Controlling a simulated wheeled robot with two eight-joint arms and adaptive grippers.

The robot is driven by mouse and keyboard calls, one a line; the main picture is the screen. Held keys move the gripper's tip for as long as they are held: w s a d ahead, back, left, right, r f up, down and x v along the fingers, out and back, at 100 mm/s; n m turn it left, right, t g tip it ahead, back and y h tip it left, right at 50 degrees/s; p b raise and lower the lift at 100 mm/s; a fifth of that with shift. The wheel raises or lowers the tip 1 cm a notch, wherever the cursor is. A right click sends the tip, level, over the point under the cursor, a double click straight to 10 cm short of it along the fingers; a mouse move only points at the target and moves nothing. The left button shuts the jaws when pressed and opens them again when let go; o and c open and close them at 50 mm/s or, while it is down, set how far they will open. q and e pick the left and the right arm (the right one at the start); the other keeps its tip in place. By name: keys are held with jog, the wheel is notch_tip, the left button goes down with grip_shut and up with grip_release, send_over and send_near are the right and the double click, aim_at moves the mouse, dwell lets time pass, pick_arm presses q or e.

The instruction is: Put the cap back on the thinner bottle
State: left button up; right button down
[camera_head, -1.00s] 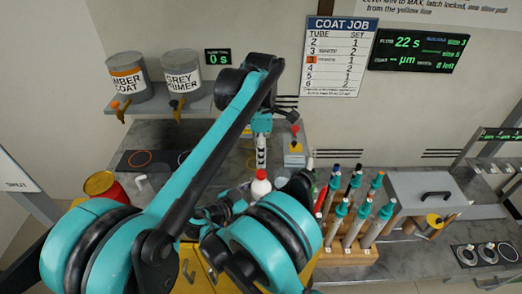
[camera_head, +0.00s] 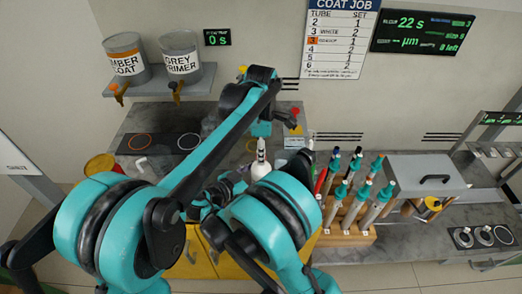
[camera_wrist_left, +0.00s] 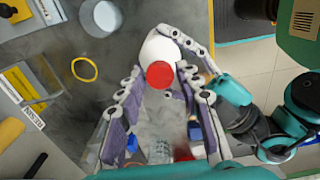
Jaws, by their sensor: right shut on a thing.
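The white thinner bottle (camera_head: 261,171) stands upright near the middle of the head view, partly behind my arms. In the left wrist view its white body (camera_wrist_left: 158,46) shows beside a red cap (camera_wrist_left: 160,73) at its top. I cannot tell how firmly the cap is seated. My left gripper (camera_wrist_left: 160,80) has its two fingers apart, one on each side of the red cap. My right gripper (camera_wrist_left: 190,46) comes in from the right in the left wrist view and is shut on the white bottle; the contact is partly hidden.
A wooden rack (camera_head: 345,236) with several teal-collared tubes stands right of the bottle. A grey box with a handle (camera_head: 425,177) is beyond it. Paint cans (camera_head: 181,57) sit on a wall shelf. The left wrist view shows a yellow ring (camera_wrist_left: 83,67) on the grey bench.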

pick_arm(q)
grip_shut()
